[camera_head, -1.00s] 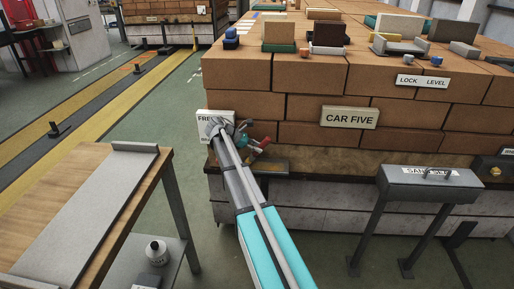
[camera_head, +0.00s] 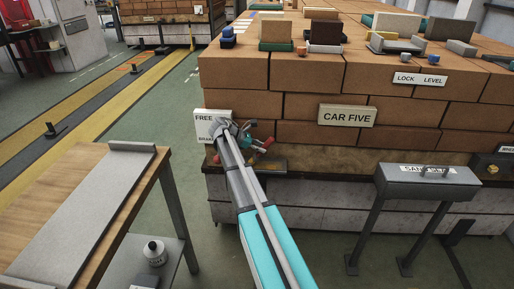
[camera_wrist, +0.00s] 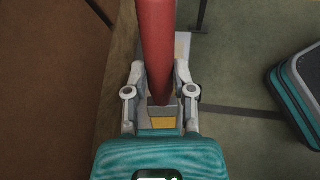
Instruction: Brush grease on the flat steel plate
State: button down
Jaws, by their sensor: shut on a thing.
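A long flat grey steel plate (camera_head: 85,215) lies on the wooden-topped table at the left, with a raised block at its far end. My gripper (camera_wrist: 160,72) is shut on a red rod-like handle (camera_wrist: 154,40), which runs between its two fingers in the wrist view. In the head view my gripper (camera_head: 256,146) is small and partly covered by my arm, in front of the brick stack. Red parts show beside it there. What the handle belongs to is hidden. A small grey-white bottle (camera_head: 154,253) stands on the table's lower shelf. I see no brush clearly.
A grey box on legs (camera_head: 428,184) stands at the right. A dark block (camera_head: 146,281) is near the bottle. Green floor is free between table and stack.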

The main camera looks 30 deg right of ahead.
jog(key=shift+s+d, duration=0.3)
jog(key=shift+d, duration=0.15)
jog(key=shift+s, duration=0.1)
jog(key=shift+s+d, duration=0.45)
jog(key=shift+d, duration=0.25)
jog(key=shift+s+d, duration=0.4)
jog(key=shift+d, duration=0.3)
jog(key=shift+s+d, duration=0.1)
jog(key=shift+d, duration=0.05)
jog(key=shift+s+d+f, duration=0.1)
jog(key=shift+s+d, duration=0.35)
jog(key=shift+d, duration=0.2)
jog(key=shift+s+d, duration=0.4)
jog(key=shift+d, duration=0.2)
jog(key=shift+s+d, duration=0.5)
jog(key=shift+d, duration=0.2)
jog(key=shift+s+d, duration=0.45)
jog(key=shift+d, duration=0.2)
jog(key=shift+s+d, duration=0.45)
jog(key=shift+d, duration=0.25)
jog(key=shift+s+d, duration=0.45)
jog(key=shift+d, duration=0.25)
